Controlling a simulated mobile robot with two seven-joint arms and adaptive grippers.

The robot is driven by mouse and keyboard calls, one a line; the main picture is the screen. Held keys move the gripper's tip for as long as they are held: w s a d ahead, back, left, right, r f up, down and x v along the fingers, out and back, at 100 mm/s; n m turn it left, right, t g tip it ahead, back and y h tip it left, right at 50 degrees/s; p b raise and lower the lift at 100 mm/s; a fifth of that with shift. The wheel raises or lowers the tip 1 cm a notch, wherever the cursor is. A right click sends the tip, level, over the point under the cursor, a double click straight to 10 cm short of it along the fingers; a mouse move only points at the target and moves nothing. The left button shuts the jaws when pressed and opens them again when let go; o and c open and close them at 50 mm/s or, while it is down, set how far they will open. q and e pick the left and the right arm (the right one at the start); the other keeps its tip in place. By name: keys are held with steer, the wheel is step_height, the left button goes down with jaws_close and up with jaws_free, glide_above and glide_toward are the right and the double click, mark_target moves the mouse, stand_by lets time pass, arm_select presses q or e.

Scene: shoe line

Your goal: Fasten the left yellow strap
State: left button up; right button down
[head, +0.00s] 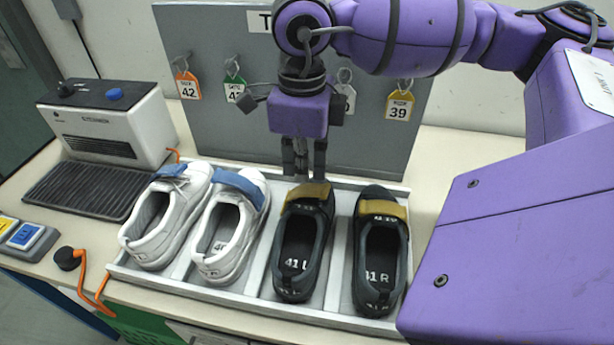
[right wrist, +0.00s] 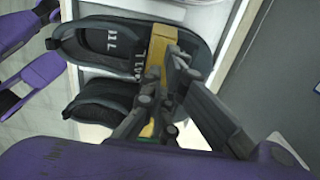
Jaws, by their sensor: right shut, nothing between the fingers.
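The black shoe marked 41 L (head: 293,262) stands in the rack with its toe away from me. Its yellow strap (head: 308,192) lies across the top near the toe. In the right wrist view the strap (right wrist: 156,62) is partly covered by my fingers. My right gripper (head: 303,172) points down at the toe end of this shoe, close to the strap. It is shut and empty; whether it touches the strap I cannot tell. The black shoe marked 41 R (head: 381,262) stands to the right, with its own yellow strap (head: 384,208). My left gripper is not seen in the head view.
Two white shoes with blue straps (head: 240,187) stand left in the same rack (head: 225,293). A grey board (head: 222,48) with hanging size tags rises close behind my gripper. A grey-white machine (head: 105,125) stands at left. My right arm fills the right side.

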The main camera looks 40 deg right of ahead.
mark_target(304, 189)
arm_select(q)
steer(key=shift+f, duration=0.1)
arm_select(e)
steer(key=shift+f, duration=0.1)
steer(key=shift+f+b, duration=0.55)
steer(key=shift+f, duration=0.25)
steer(key=shift+f+b, duration=0.4)
steer(key=shift+f, duration=0.6)
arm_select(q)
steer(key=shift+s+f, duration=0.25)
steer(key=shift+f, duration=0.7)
arm_select(e)
steer(key=shift+r, duration=0.1)
steer(key=shift+r+p, duration=1.1)
steer(key=shift+r, duration=1.3)
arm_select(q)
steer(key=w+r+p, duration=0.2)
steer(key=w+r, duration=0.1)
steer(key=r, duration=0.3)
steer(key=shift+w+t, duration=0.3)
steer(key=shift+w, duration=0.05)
arm_select(e)
step_height(304, 189, up, 4)
steer(key=shift+r, duration=0.15)
